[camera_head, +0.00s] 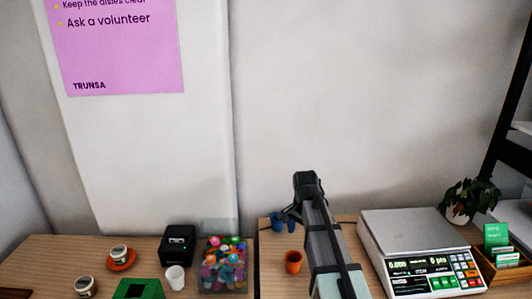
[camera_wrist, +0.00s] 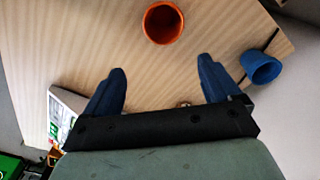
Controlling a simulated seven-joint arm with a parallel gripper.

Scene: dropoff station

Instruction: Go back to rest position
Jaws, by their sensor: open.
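My gripper (camera_wrist: 160,90) is open and empty in the wrist view, with its two dark blue fingers spread apart over the wooden table. In the head view my gripper (camera_head: 287,217) is small and partly hidden by my own arm, above the right table. An orange cup (camera_wrist: 164,22) stands beyond the fingertips, apart from them. It also shows in the head view (camera_head: 293,262), just left of my arm. A blue cup (camera_wrist: 261,67) is to the right of the right finger in the wrist view, near the table edge.
A white scale (camera_head: 415,250) stands right of my arm, with a plant (camera_head: 470,198) and a wooden card box (camera_head: 503,262) beyond. The left table holds a clear bin of colourful items (camera_head: 223,264), a black device (camera_head: 177,244), a white cup (camera_head: 175,277) and an orange saucer (camera_head: 121,261).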

